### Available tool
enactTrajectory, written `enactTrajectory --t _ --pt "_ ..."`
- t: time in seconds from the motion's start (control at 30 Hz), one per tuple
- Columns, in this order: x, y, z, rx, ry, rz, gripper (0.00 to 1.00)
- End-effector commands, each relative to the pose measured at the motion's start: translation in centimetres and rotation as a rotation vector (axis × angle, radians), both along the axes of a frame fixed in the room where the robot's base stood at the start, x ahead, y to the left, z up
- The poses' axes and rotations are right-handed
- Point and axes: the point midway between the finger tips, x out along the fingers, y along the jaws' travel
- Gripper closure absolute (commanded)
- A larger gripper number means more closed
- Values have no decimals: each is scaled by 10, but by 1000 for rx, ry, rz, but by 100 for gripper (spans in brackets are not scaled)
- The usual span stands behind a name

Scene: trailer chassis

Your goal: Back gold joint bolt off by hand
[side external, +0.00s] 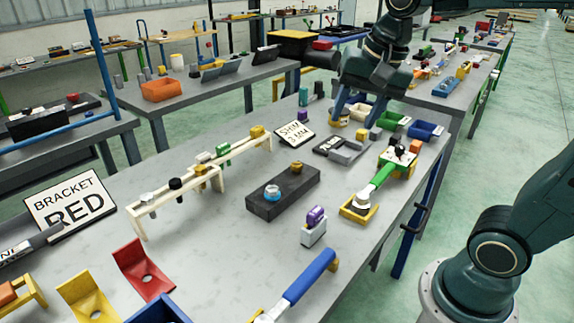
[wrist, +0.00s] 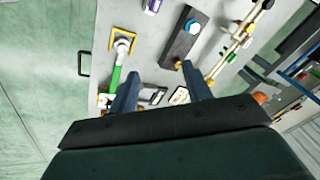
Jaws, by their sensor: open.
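A gold bolt head (side external: 296,167) stands on the far end of a dark rectangular block (side external: 262,205). A light-blue-topped bolt (side external: 272,192) stands on the same block. Another gold head (side external: 257,131) sits at the far end of a cream frame (side external: 186,210); I cannot tell which gold one is the joint bolt. My gripper (side external: 352,112) is open and empty above the bench, beyond the block. In the wrist view, my gripper (wrist: 160,70) has its right fingertip just below the block's gold head (wrist: 178,64) in the picture; their height gap is unclear.
A purple-topped block (side external: 314,226) stands nearer. The bench left of the dark block is partly clear.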

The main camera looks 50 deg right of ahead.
Motion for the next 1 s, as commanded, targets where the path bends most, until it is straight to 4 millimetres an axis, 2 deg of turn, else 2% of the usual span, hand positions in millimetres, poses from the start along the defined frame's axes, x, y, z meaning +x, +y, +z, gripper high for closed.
enactTrajectory --t 0.1,0.47,0.8,1.0 --pt "25 -8 0 50 33 -173 51" --pt "96 -34 -14 177 116 -710 51" --pt "157 -64 -47 254 181 -1230 51" --pt "186 -81 -72 277 206 -1503 51"
